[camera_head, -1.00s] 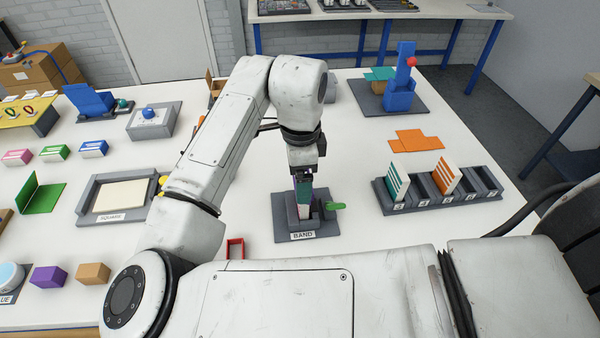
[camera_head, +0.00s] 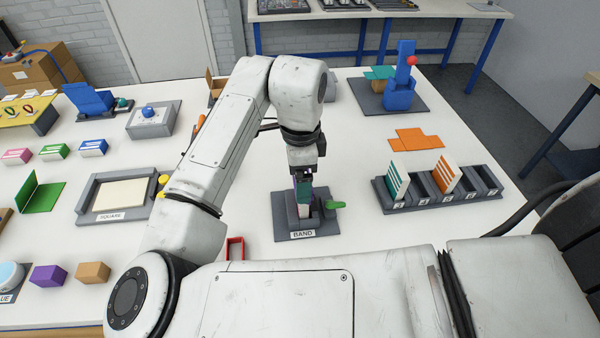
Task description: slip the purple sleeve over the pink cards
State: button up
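My gripper (camera_head: 304,179) points down over the grey fixture labelled BAND (camera_head: 283,226), near the middle of the table. A pink-and-white pack (camera_head: 17,157) lies at the far left, and a purple block (camera_head: 48,276) sits at the front left.
A red open frame (camera_head: 235,248) lies left of the fixture, partly behind my arm. A numbered rack (camera_head: 440,201) with teal-striped and orange-striped cards stands to the right. An orange flat piece (camera_head: 416,140) lies behind it. The table between fixture and rack is mostly clear.

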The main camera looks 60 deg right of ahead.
jog(key=shift+f+b, duration=0.75)
jog(key=shift+f, duration=0.4)
dwell(0.4)
jog(key=o, duration=0.5)
jog(key=shift+o, duration=0.2)
jog(key=shift+r, duration=0.1)
jog(key=shift+r+p, duration=3.25)
jog(key=shift+r, duration=0.65)
